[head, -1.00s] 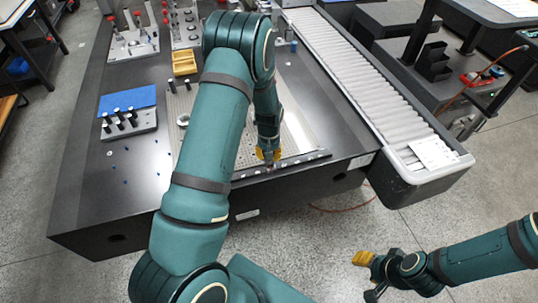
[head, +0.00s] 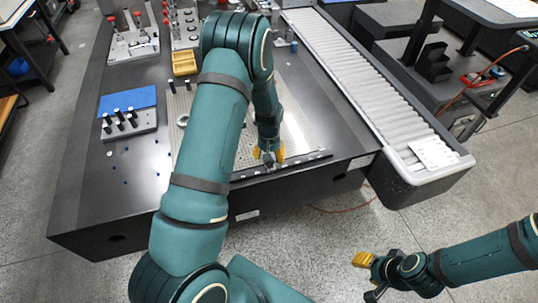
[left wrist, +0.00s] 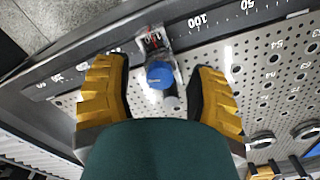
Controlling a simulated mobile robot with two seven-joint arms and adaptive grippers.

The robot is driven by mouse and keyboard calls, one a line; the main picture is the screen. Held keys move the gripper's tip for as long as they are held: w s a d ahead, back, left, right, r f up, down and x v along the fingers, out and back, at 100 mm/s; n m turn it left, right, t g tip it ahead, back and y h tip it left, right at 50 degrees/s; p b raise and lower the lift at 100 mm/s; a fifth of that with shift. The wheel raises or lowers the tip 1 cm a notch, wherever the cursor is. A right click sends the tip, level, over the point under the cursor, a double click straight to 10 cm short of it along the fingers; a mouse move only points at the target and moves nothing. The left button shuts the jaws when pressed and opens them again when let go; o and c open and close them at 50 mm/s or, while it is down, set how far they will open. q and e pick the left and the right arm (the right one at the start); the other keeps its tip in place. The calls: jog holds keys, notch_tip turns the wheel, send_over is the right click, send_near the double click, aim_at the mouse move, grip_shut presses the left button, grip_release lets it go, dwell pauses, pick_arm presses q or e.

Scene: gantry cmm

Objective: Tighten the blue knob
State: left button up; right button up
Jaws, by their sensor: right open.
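The blue knob (left wrist: 160,75) sits on a small clear and metal fixture (left wrist: 155,42) beside the scale bar, in the left wrist view. My left gripper (left wrist: 162,66) is open, with one yellow finger on each side of the knob and a gap on both sides. In the head view my left gripper (head: 269,155) is low at the front edge of the perforated plate; the knob cannot be made out there. My right gripper (head: 367,276) is open and empty, over the floor at the lower right.
The perforated plate (head: 300,130) lies on the dark table (head: 85,190). A black scale bar (head: 300,162) runs along its front. A block with black pins (head: 128,124), a blue pad (head: 127,101) and a yellow tray (head: 185,62) stand to the left. A roller conveyor (head: 360,85) is at right.

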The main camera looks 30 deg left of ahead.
pick_arm(q)
notch_tip(320, 180, up, 12)
dwell(0.6)
